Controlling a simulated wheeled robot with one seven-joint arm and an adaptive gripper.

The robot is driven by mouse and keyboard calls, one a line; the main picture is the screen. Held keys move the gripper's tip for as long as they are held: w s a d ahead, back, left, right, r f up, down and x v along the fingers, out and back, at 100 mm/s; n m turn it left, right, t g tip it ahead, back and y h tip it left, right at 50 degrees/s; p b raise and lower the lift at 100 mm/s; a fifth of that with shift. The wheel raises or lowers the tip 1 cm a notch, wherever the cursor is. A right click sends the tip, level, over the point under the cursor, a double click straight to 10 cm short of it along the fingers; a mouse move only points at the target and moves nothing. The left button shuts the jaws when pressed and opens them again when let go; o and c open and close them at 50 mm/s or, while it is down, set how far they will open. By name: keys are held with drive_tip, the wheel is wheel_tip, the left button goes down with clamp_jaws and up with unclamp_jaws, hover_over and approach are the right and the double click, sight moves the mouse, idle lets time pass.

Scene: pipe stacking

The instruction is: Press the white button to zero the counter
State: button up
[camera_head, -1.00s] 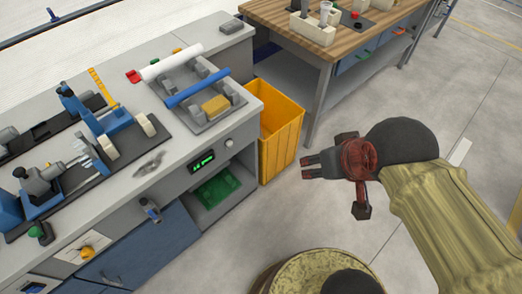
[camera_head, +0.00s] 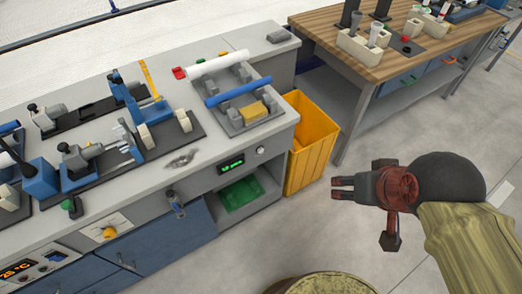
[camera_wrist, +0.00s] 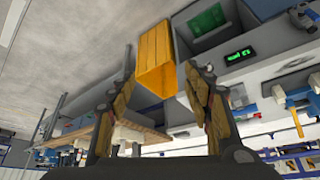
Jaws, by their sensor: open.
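The white button (camera_head: 260,150) is a small round knob on the grey bench front. It sits just right of the counter (camera_head: 231,163), a dark panel with lit green digits. The counter also shows in the wrist view (camera_wrist: 239,55), where the digits appear upside down. My gripper (camera_head: 335,188) is open and empty, over the floor to the right of the bench and apart from the button. In the wrist view my gripper's fingers (camera_wrist: 163,85) stand wide apart with nothing between them but the background. I cannot clearly make out the button in the wrist view.
A yellow bin (camera_head: 312,150) stands at the bench's right end, between the button and my gripper. A wooden-topped table (camera_head: 340,25) is behind it. A tray with a white and a blue pipe (camera_head: 238,92) rests on the bench. The floor in front is clear.

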drive_tip(key=shift+c, duration=0.8)
